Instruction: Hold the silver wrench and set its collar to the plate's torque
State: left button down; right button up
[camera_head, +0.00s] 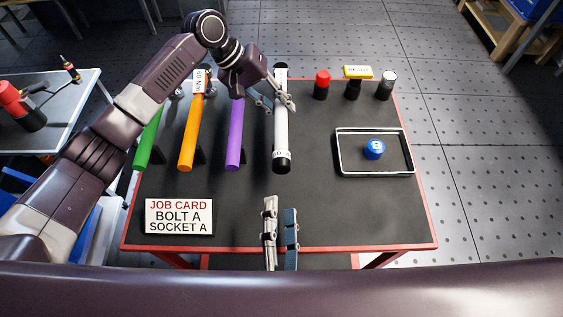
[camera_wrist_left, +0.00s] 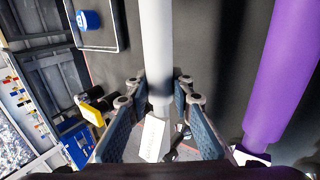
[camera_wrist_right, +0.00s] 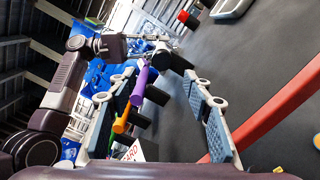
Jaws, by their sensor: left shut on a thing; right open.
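The silver wrench (camera_head: 281,130) is a pale tube with dark ends and a small marked band near its lower end. Another white plate (camera_head: 201,80) by the orange wrench seems to read 60 N·m. My right gripper (camera_head: 281,228) is open and empty, near the table's front edge.
Green (camera_head: 149,140), orange (camera_head: 191,130) and purple (camera_head: 235,135) wrenches lie left of the silver one. A job card (camera_head: 179,216) reads BOLT A, SOCKET A. A tray (camera_head: 345,168) holds a blue socket (camera_head: 374,149). The front right mat is clear.

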aim_at(282, 170)
jog(key=n, duration=0.9)
jog(key=shift+d, duration=0.1)
jog(key=w, duration=1.2)
jog(key=c, duration=1.1)
